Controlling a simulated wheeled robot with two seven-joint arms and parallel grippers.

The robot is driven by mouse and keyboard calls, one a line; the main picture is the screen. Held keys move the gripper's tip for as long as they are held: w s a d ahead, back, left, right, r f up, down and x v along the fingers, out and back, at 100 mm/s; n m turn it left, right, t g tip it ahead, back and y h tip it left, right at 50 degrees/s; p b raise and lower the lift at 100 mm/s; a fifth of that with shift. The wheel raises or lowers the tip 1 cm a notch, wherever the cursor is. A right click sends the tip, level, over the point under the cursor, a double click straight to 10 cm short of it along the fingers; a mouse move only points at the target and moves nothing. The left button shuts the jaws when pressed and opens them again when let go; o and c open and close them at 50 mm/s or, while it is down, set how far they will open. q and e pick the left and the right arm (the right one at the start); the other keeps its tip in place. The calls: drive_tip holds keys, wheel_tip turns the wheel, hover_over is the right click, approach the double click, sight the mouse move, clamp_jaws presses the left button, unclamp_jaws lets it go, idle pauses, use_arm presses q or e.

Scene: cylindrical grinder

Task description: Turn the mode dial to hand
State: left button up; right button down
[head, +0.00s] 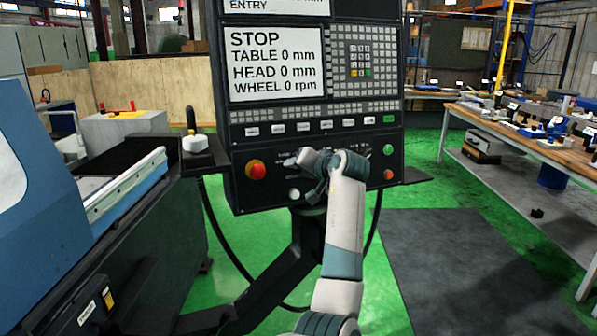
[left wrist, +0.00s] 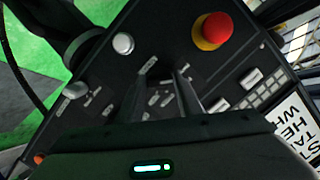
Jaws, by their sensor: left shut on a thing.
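The black control panel (head: 375,185) stands at the centre of the head view. My left gripper (head: 303,162) is at its lower section, right of the red stop button (head: 256,170). In the left wrist view my left gripper (left wrist: 162,82) has its two dark fingers close to the panel face, among several small white labels (left wrist: 165,100). It is shut on a dial there, which I take to be the mode dial. The fingers and shadow mostly hide the dial; I cannot read its pointer or the labels. My right gripper is in neither view.
The red stop button (left wrist: 212,30) and a white button (left wrist: 123,43) lie close beside the fingers. A grey knob (left wrist: 75,90) is farther left. The screen (head: 277,64) reads STOP. The blue machine (head: 70,210) is at left; a workbench (head: 480,118) is at right.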

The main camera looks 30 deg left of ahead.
use_arm(q)
drive_tip(key=shift+f+n, duration=0.15)
drive_tip(key=shift+n, duration=0.35)
drive_tip(key=shift+n+h, duration=0.3)
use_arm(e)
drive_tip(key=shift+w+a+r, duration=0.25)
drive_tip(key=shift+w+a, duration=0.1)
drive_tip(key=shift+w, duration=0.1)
use_arm(q)
drive_tip(key=o, duration=1)
